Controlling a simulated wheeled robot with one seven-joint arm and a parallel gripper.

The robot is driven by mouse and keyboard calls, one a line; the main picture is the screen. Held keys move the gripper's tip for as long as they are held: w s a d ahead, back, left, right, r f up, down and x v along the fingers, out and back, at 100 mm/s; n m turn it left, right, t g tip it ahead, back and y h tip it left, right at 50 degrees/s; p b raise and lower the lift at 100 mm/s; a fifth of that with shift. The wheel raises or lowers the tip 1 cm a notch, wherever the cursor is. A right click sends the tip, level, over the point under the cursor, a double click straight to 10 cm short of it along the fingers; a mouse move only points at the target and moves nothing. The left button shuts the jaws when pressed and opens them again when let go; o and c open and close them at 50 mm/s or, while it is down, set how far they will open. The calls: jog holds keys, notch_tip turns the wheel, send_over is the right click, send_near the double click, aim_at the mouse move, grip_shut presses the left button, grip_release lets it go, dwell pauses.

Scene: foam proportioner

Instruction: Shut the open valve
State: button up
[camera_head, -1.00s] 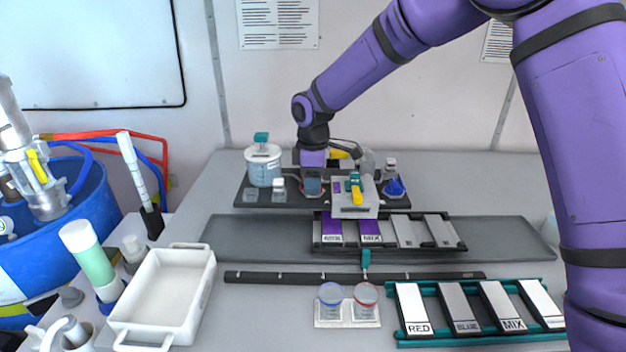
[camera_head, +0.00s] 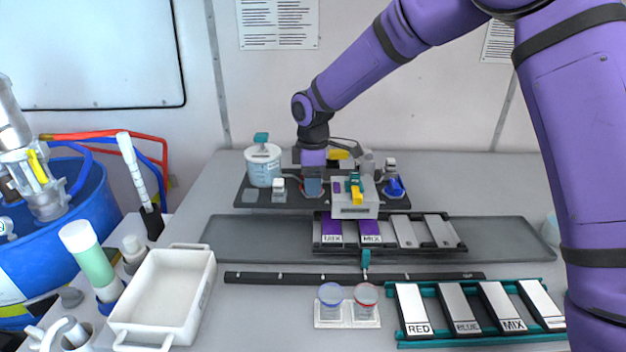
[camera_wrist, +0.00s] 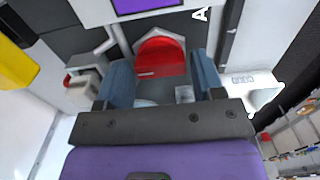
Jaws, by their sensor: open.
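A red rounded knob (camera_wrist: 160,57), which looks like a valve handle, sits between my gripper's two blue-grey fingers in the wrist view. My gripper (camera_wrist: 162,76) is open, with one finger on each side of the knob. I cannot tell whether the fingers touch it. In the head view my gripper (camera_head: 313,187) points down at the back platform, and a bit of red (camera_head: 321,194) shows at its fingers. A blue knob (camera_head: 393,186) stands to the right on the same platform. My wrist hides most of the red knob in the head view.
A grey box with a yellow and teal top (camera_head: 353,208) stands just right of my gripper. A clear jar (camera_head: 263,168) stands to the left. A labelled panel rack (camera_head: 408,248) lies in front. A white tray (camera_head: 205,300) is at front left.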

notch_tip(320, 180, up, 11)
jog(key=shift+f, duration=0.2)
dwell(0.4)
jog(key=s+d+r+m+t, duration=0.1)
jog(key=s+d+r+m, duration=0.3)
jog(key=s+d+r, duration=0.4)
jog(key=s+d+r+m+t, duration=0.2)
jog(key=s+d+r+m, duration=0.3)
jog(key=d, duration=0.4)
jog(key=s+d+f+m+t, duration=0.1)
jog(key=s+d+m, duration=0.3)
jog(key=s, duration=0.7)
jog(key=s+d+f+m+t, duration=0.1)
jog(key=s+d+m, duration=0.3)
jog(key=s+d, duration=0.4)
jog(key=s, duration=0.2)
jog(key=shift+s+f+m, duration=0.3)
jog(key=shift+s+m, duration=0.1)
